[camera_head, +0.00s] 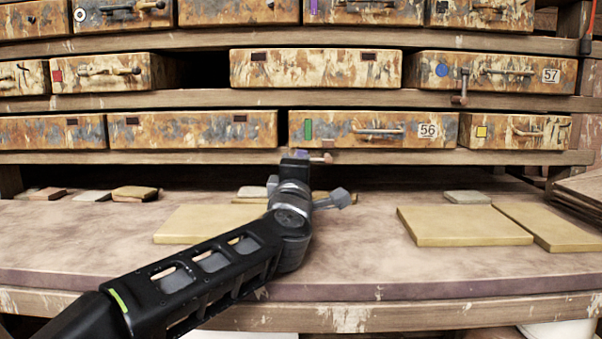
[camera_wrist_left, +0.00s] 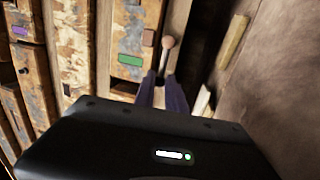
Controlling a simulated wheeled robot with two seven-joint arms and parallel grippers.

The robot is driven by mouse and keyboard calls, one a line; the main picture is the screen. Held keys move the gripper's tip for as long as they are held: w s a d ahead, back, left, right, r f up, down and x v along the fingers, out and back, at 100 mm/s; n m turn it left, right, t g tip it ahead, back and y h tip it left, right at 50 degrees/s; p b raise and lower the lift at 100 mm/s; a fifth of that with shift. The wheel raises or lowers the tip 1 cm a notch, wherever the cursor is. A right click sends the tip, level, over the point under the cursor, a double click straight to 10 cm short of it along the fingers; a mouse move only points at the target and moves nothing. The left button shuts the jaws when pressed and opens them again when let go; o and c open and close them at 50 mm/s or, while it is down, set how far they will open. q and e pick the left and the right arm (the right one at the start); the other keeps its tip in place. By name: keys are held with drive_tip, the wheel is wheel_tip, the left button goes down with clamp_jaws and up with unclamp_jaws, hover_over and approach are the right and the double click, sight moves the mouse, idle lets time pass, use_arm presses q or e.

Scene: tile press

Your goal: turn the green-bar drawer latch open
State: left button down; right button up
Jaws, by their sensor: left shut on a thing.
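The green-bar drawer (camera_head: 345,140) is shut in the lower row, with a green bar at its left, a metal handle and the number 56. The green bar (camera_wrist_left: 130,60) also shows in the left wrist view. Its latch (camera_head: 326,157) sits just under the drawer's front, its knob pointing right; in the left wrist view the latch's knob (camera_wrist_left: 168,42) sticks out beyond my fingertips. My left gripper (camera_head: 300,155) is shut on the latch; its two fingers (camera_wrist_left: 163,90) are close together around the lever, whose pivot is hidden. My right gripper is not in view.
A blue-dot drawer (camera_head: 540,88), number 57, with its own hanging latch (camera_head: 461,87), is above right. A yellow-square drawer (camera_head: 500,140) is beside. Below are a worktop (camera_head: 350,265), flat tan tiles (camera_head: 460,226) and small pieces (camera_head: 135,193). The worktop's front middle is clear.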

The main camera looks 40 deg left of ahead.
use_arm(q)
drive_tip(key=shift+f+n, duration=0.15)
drive_tip(key=shift+n, duration=0.15)
drive_tip(key=c, duration=1.5)
unclamp_jaws()
wheel_tip(320, 180, up, 10)
drive_tip(key=p, duration=0.6)
